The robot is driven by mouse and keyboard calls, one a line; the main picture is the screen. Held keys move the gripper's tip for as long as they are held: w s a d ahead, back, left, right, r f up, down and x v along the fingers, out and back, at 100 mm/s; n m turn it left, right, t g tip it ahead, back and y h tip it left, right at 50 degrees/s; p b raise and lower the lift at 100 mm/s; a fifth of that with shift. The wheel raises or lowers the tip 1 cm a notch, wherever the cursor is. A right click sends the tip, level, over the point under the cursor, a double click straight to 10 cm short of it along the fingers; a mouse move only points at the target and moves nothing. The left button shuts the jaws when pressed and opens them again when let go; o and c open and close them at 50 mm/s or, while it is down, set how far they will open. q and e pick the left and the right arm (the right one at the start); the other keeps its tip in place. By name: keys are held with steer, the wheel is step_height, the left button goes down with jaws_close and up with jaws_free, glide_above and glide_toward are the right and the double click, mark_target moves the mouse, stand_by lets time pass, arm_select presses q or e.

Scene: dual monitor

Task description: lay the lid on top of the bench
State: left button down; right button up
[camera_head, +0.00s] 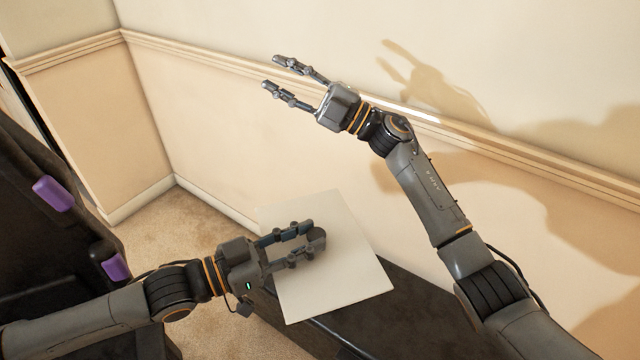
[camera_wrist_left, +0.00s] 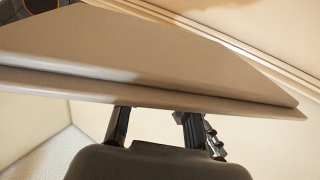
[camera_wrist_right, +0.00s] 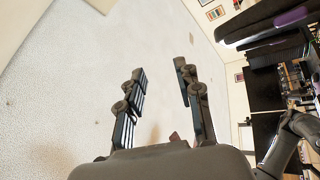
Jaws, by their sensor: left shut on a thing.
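The lid, a flat cream square panel (camera_head: 345,275), is in the middle of the head view. Its right and lower part overlaps the dark bench (camera_head: 400,310); I cannot tell if they touch. My left gripper (camera_head: 305,242) reaches over the lid from the left and is shut on it, seemingly by a dark part at the fingertips. In the left wrist view, the lid (camera_wrist_left: 130,55) fills the upper half and hides the fingertips. My right gripper (camera_head: 278,75) is raised in front of the wall, open and empty, as the right wrist view (camera_wrist_right: 155,75) shows.
Dark furniture with purple pads (camera_head: 54,194) stands at the left. The cream wall with a moulding rail (camera_head: 225,72) runs behind the bench. Bare carpet (camera_head: 180,222) lies between the furniture and the wall. Shelving (camera_wrist_right: 290,80) shows in the right wrist view.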

steer(key=s+a+r+n+g+h, duration=0.1)
steer(key=s+a+n+g+h, duration=0.1)
steer(key=s+a+n+g, duration=0.4)
steer(key=s+a+r+n+g+h, duration=0.1)
steer(key=s+r+n+g+h, duration=0.2)
steer(key=s, duration=0.5)
steer(key=n+t+h, duration=0.2)
steer(key=t+h, duration=0.2)
steer(key=h, duration=1.2)
glide_toward(316, 235)
steer(key=f, duration=0.3)
steer(key=w+f, duration=0.1)
steer(key=f, duration=0.5)
steer(key=shift+w+a+f, duration=0.25)
steer(key=shift+a, duration=0.1)
